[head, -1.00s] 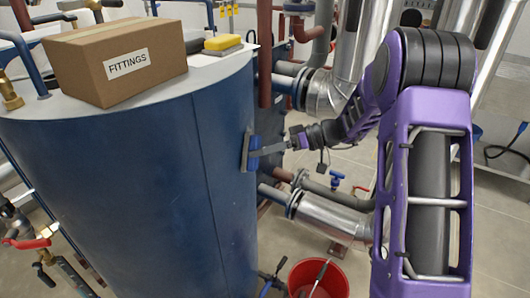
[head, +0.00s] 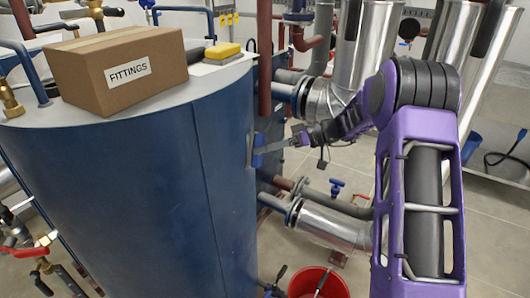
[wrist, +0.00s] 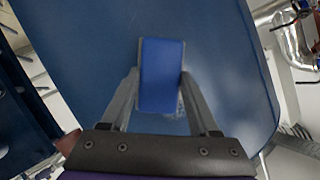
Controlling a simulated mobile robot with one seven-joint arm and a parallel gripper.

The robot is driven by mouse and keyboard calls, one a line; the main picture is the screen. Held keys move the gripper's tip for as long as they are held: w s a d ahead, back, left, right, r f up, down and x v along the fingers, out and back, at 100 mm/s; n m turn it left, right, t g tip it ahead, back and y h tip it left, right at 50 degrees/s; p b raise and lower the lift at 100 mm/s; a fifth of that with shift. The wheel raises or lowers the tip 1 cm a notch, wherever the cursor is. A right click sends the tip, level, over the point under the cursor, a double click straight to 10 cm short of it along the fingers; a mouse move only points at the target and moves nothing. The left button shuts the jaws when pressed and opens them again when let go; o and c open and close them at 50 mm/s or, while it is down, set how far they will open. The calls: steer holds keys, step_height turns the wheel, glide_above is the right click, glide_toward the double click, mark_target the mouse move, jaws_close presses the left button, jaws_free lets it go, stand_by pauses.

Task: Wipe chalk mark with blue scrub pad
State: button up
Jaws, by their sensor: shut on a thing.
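My gripper (wrist: 160,80) is shut on the blue scrub pad (wrist: 162,62), with one finger on each side of it. In the wrist view the pad's blue back faces me, and its far face is turned to the blue tank wall (wrist: 90,35). In the head view the pad (head: 258,150) is at the right edge of the tank (head: 130,180), touching or very close to it. A faint pale smudge (wrist: 181,106) shows by the pad's lower right edge and may be chalk. The wall behind the pad is hidden.
A cardboard FITTINGS box (head: 125,70) and a yellow sponge (head: 223,50) sit on the tank top. Insulated pipes (head: 330,225) run close to the right of the tank, below my gripper. A red bucket (head: 318,282) stands on the floor.

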mark_target(261, 143)
steer(key=shift+s+a, duration=0.3)
steer(key=shift+s, duration=0.5)
steer(key=shift+s+a, duration=0.25)
steer(key=shift+s, duration=0.5)
steer(key=shift+s+a, duration=0.3)
steer(key=shift+s, duration=0.5)
steer(key=shift+r+p, duration=0.5)
steer(key=shift+r, duration=1.05)
steer(key=shift+w+d+b, duration=0.15)
steer(key=shift+w+d, duration=0.1)
steer(key=shift+w, duration=0.35)
steer(key=shift+w+d+b, duration=0.2)
steer(key=shift+w, duration=0.45)
steer(key=shift+w+d+b, duration=0.15)
steer(key=shift+w+d, duration=0.1)
steer(key=shift+w, duration=0.35)
steer(key=shift+s+a, duration=0.25)
steer(key=shift+s, duration=0.35)
steer(key=shift+s+a, duration=0.2)
steer(key=shift+s, duration=0.45)
steer(key=shift+s+a, duration=0.25)
steer(key=shift+s, duration=0.35)
steer(key=s+d, duration=0.1)
steer(key=d, duration=0.5)
steer(key=shift+s, duration=0.25)
